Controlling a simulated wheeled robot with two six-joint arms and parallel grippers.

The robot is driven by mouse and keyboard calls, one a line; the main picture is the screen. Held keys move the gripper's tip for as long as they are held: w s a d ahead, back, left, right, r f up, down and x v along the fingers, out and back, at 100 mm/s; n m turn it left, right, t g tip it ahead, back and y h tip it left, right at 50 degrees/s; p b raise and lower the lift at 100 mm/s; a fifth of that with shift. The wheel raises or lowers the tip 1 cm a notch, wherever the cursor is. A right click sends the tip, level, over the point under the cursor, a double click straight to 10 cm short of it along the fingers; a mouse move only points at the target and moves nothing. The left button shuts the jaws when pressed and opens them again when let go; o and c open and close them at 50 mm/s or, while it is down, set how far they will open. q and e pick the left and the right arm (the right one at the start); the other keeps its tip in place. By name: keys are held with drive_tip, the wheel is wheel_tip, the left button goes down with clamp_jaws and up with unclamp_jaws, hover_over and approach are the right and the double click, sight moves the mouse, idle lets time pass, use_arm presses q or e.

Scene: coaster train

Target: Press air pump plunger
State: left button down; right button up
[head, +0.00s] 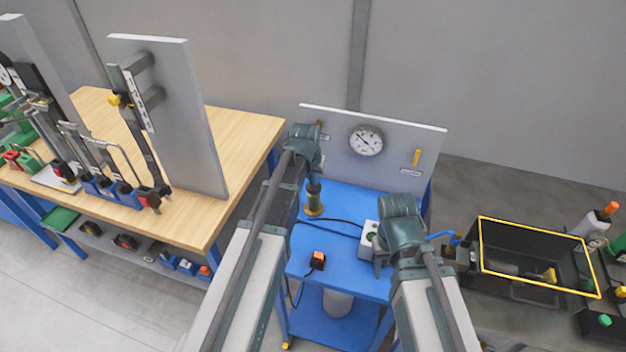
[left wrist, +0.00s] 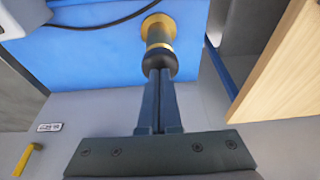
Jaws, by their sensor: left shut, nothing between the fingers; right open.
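The air pump stands on the blue cart top (head: 345,205), with a brass base ring (head: 314,210) and a dark plunger knob on top. In the left wrist view the pump's black knob (left wrist: 159,64) and brass-collared body (left wrist: 158,32) lie straight ahead of the fingertips. My left gripper (head: 313,178) points down over the pump, its fingers shut and empty. In the left wrist view its closed tips (left wrist: 160,74) meet the knob's outline; I cannot tell whether they press on it. My right gripper (head: 381,266) is open beside a white box (head: 370,240) with a green button.
A panel with a round gauge (head: 366,141) and a yellow lever (head: 417,157) stands behind the cart. An orange switch (head: 317,260) and a black cable lie on the cart. A wooden bench (head: 235,130) is at left, a yellow-rimmed black bin (head: 530,225) at right.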

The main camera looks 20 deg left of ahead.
use_arm(q)
drive_tip(key=shift+s, duration=0.15)
drive_tip(key=shift+r+p, duration=0.4)
drive_tip(key=shift+p, duration=0.25)
drive_tip(key=w+p+v, duration=0.1)
drive_tip(key=p+v, duration=1.1)
drive_tip(key=v, duration=0.1)
drive_tip(key=shift+w+r+p, duration=0.15)
drive_tip(key=shift+r+p, duration=0.05)
drive_tip(key=shift+p, duration=0.1)
wheel_tip(320, 180, up, 5)
drive_tip(key=p, duration=0.5)
drive_tip(key=shift+r, duration=0.2)
drive_tip(key=shift+f, duration=0.2)
